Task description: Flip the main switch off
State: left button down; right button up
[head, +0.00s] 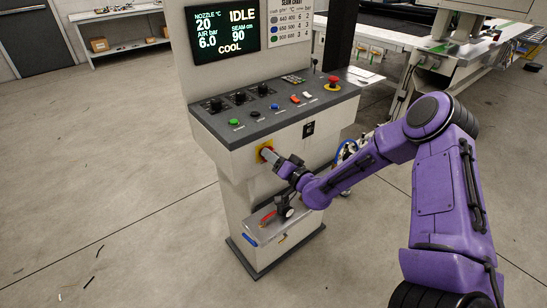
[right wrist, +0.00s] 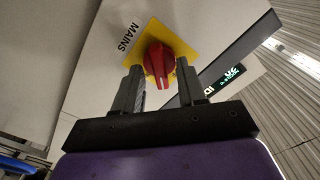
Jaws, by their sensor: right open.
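My right gripper (head: 271,156) is at the switch. In the right wrist view its open fingers (right wrist: 159,72) stand on either side of the knob. I cannot tell whether they touch it. My left gripper is out of view.
The grey console (head: 275,105) carries buttons, knobs and a red emergency stop (head: 333,82) above the switch. Its screen (head: 222,30) reads IDLE. The floor at left is mostly clear.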

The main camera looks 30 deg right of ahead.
grip_shut()
jog(key=shift+n, duration=0.3)
jog(key=shift+a+n+b, duration=0.15)
jog(key=shift+n+b, duration=1.55)
jog(key=shift+n, duration=2.2)
grip_release()
